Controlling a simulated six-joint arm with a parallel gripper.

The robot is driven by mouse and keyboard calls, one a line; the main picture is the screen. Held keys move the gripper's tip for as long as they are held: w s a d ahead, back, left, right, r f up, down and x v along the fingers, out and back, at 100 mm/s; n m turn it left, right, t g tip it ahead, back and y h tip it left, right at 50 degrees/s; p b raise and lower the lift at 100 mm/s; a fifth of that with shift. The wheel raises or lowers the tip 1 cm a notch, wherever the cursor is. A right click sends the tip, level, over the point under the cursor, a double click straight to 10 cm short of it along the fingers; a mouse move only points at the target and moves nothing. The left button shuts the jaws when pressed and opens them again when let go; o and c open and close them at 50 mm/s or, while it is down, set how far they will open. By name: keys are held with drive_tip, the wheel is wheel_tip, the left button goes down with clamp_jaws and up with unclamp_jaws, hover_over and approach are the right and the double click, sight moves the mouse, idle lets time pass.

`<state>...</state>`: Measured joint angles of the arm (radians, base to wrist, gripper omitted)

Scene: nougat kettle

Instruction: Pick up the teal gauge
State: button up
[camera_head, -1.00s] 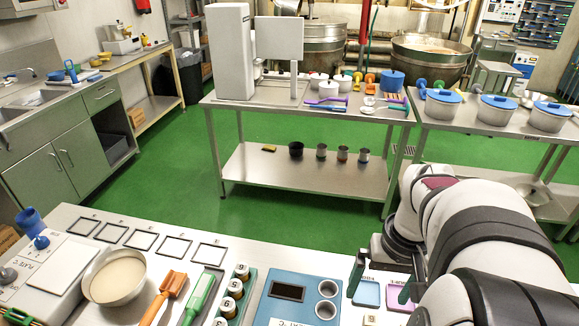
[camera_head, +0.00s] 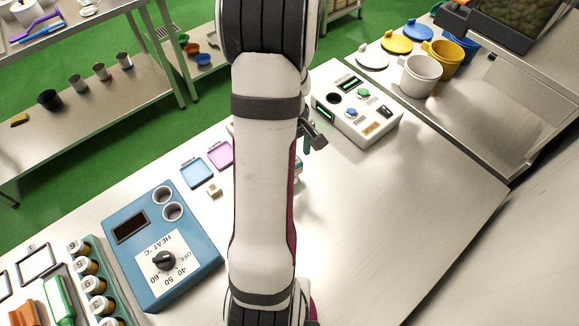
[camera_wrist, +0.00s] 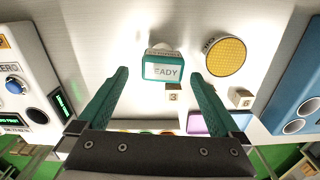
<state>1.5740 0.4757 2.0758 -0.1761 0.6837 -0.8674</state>
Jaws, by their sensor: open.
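Only part of my gripper (camera_head: 309,138) shows there, right of the arm.
A round yellow-faced piece (camera_wrist: 225,57) lies close right of the gauge, with a number cube (camera_wrist: 173,97) beside it. A white console (camera_head: 358,108) and a blue heater (camera_head: 160,245) flank the area. The table's front right is clear.

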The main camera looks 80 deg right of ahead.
drive_tip(key=f, duration=0.4)
drive_tip(key=shift+a+f, duration=0.25)
drive_tip(key=shift+f, duration=0.05)
drive_tip(key=c, duration=1.5)
drive_tip(key=shift+r, duration=0.15)
